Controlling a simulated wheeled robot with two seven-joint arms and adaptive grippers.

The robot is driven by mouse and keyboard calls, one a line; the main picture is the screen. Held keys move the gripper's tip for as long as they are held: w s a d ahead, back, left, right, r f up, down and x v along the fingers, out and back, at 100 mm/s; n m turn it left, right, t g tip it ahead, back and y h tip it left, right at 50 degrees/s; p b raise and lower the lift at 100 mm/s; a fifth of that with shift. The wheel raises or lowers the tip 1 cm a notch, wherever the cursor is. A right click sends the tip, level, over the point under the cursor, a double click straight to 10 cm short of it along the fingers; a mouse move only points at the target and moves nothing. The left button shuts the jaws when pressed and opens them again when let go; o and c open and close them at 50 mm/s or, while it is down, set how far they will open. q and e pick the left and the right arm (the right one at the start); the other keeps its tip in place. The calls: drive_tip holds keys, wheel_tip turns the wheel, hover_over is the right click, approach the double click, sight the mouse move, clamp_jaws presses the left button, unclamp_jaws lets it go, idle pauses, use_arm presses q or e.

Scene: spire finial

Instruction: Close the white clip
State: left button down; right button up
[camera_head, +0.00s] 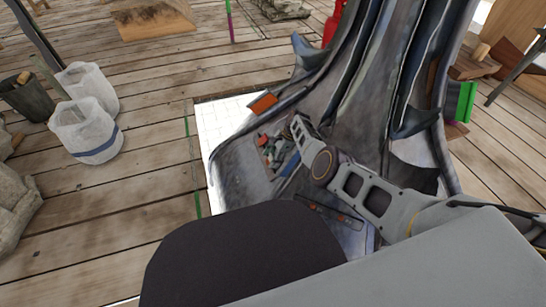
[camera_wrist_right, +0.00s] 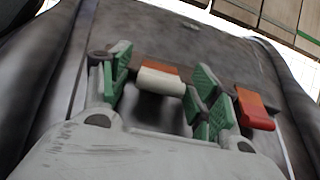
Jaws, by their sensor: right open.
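The white clip (camera_wrist_right: 162,80) shows in the right wrist view as a pale bar with a reddish-brown strip along its far edge. It lies between the green-padded fingers of my right gripper (camera_wrist_right: 160,68). The fingers are spread on either side of it, and I cannot tell whether either one touches it. In the head view my right gripper (camera_head: 276,154) is low over the dark metal spire, and the white clip cannot be made out there. My left gripper is not in view.
A red-orange clip (camera_wrist_right: 254,109) sits just right of the right finger. In the head view an orange piece (camera_head: 263,103) lies on the flared edge of the dark spire (camera_head: 345,120). White buckets (camera_head: 86,130) stand at left on the plank floor, which has free room.

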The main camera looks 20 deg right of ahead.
drive_tip(key=shift+d+r, duration=0.1)
drive_tip(key=shift+r, duration=0.05)
drive_tip(key=shift+v, duration=5.8)
